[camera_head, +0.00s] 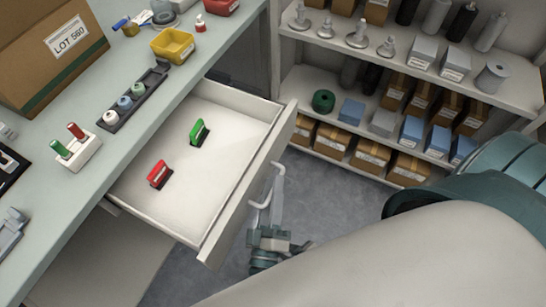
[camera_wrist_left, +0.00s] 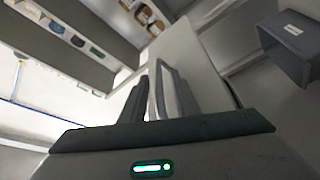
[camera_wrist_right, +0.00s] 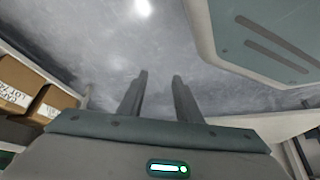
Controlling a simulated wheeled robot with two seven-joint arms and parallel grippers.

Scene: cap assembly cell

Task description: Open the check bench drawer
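The check bench drawer (camera_head: 215,119) is pulled well out from the bench in the head view. Its pale interior holds a red-handled item (camera_head: 158,174) and a green-handled item (camera_head: 199,132). The drawer handle (camera_head: 265,196) is a light bar on the outer front. My left gripper (camera_head: 274,212) is low at that front, by the handle. In the left wrist view the handle (camera_wrist_left: 161,88) shows between the spread fingers; I cannot tell whether they touch it. My right gripper (camera_wrist_right: 160,76) is open and empty over grey floor, away from the drawer.
The bench top (camera_head: 130,145) carries a yellow bin (camera_head: 172,46), a dark strip of round caps, a white stand and a cardboard box (camera_head: 50,45). A shelf rack (camera_head: 420,75) with boxes and parts stands at the right. Floor is clear between drawer and rack.

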